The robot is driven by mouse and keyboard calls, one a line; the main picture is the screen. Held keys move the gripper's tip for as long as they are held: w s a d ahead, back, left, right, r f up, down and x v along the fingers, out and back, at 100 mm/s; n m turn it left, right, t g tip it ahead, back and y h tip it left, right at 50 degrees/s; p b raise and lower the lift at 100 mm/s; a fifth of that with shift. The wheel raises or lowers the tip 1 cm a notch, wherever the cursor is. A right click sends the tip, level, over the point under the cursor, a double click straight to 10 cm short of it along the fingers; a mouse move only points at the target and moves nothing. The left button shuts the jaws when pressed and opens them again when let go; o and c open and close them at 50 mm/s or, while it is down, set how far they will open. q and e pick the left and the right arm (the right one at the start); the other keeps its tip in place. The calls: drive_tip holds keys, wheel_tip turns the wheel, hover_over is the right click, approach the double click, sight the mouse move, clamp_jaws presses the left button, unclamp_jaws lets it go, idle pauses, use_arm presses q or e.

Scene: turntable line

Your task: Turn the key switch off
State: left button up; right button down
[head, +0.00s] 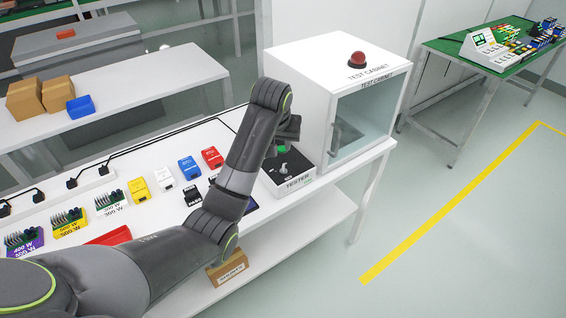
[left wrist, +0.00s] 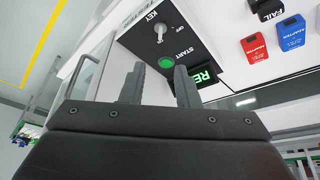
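The tester (head: 293,183) is a white box with a black top panel, beside the test cabinet. Its silver key switch (head: 283,168) stands on that panel; in the left wrist view the key switch (left wrist: 160,32) is near the KEY and OFF lettering. I cannot tell surely which position it points to. A green start button (left wrist: 166,63) is next to it. My left gripper (left wrist: 158,72) is open, its fingers apart and empty, over the tester near the green button, not touching the key. In the head view the left gripper (head: 287,135) is partly hidden by its wrist. My right gripper is not in view.
The test cabinet (head: 305,75), with a red button (head: 357,60) on top, stands close beside the tester. Yellow, white, blue (head: 189,167) and red (head: 212,157) adapters and several circuit boards line the bench. A small display (left wrist: 200,77) is next to the start button.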

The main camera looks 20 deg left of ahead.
sight(283, 166)
use_arm(q)
drive_tip(key=x, duration=1.4)
drive_tip(key=shift+w+p, duration=0.1)
drive_tip(key=shift+p, duration=0.25)
clamp_jaws()
